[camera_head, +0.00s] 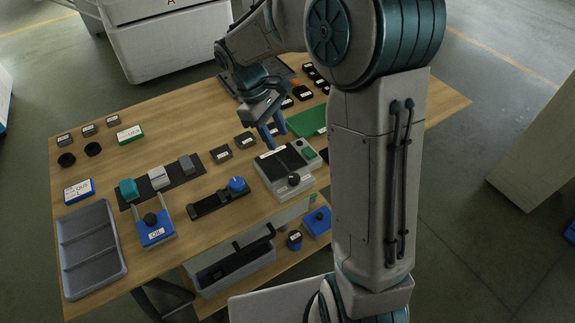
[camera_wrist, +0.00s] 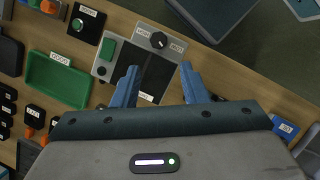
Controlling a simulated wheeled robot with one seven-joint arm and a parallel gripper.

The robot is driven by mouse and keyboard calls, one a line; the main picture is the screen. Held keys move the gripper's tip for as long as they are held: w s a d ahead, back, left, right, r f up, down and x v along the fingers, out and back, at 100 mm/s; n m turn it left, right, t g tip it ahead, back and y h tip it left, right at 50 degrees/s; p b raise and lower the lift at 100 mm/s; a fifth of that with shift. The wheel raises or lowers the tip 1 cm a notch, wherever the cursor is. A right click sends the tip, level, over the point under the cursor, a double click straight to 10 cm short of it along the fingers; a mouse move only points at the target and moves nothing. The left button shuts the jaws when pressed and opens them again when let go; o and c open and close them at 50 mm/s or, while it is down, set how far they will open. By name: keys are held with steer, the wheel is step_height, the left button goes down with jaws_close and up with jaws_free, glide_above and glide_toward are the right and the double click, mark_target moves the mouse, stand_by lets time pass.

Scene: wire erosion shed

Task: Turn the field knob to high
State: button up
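A light grey box (camera_head: 268,176) on the table has a dark flat panel (camera_head: 281,163), a green block (camera_head: 310,153) and a black knob (camera_head: 293,180) at its near end. In the wrist view the black knob (camera_wrist: 158,40) has a pale pointer mark and small white labels on both sides, too small to read surely. My gripper (camera_head: 272,138) is over the far end of this box. In the wrist view its two blue fingers (camera_wrist: 157,78) are apart with nothing between them. They point toward the knob side, apart from the knob, with the dark panel (camera_wrist: 146,78) beneath.
A green tray (camera_wrist: 58,80) and a black block with a green dial (camera_wrist: 80,23) lie beside the box. A slider with a blue knob (camera_head: 237,184), a blue block with a black knob (camera_head: 153,227) and a grey tray (camera_head: 87,248) stand to the left.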

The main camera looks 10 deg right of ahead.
mark_target(292, 176)
steer(key=shift+n, duration=0.4)
steer(key=x, duration=0.9)
steer(key=w+x, duration=0.1)
steer(key=x, duration=0.4)
steer(key=shift+a+f, duration=0.35)
steer(key=shift+f, duration=0.2)
steer(key=shift+w, duration=0.1)
steer(key=c, duration=0.7)
